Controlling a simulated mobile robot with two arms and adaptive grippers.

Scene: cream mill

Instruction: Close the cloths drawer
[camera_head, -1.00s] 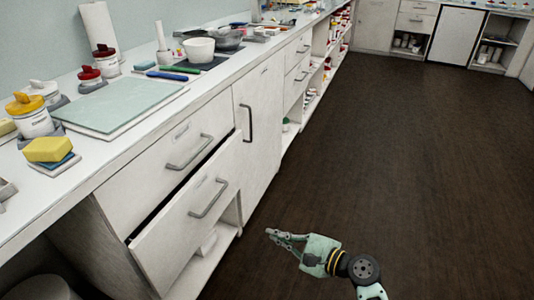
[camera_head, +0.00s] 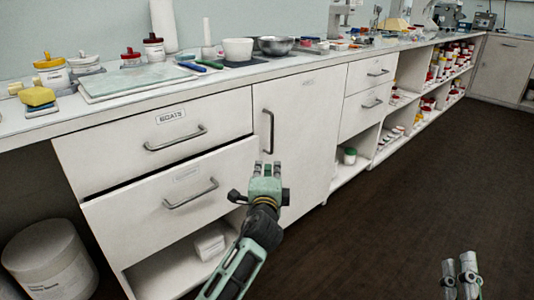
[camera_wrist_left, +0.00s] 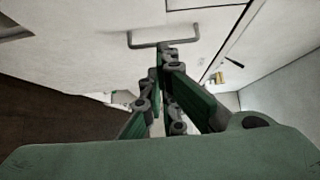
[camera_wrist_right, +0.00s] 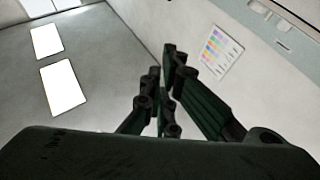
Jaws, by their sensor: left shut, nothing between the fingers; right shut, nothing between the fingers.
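The lower drawer (camera_head: 165,205) stands partly open under the upper drawer labelled "BOATS" (camera_head: 160,135). Its front juts out with a dark gap above it. Its own label is too small to read. Its bar handle (camera_head: 191,194) faces me. My left gripper (camera_head: 266,166) is shut and empty, just right of the drawer front, before the cabinet door (camera_head: 300,140). In the left wrist view its fingertips (camera_wrist_left: 168,50) appear close to a bar handle (camera_wrist_left: 165,40); I cannot tell if they touch. My right gripper (camera_head: 460,265) is shut and empty over the floor; it also shows in its wrist view (camera_wrist_right: 168,60).
The countertop (camera_head: 130,105) above holds jars, a board and bowls. An open shelf with a white box (camera_head: 209,243) lies below the drawer. A white bin (camera_head: 48,262) stands at the left. The dark floor (camera_head: 400,220) on the right is clear.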

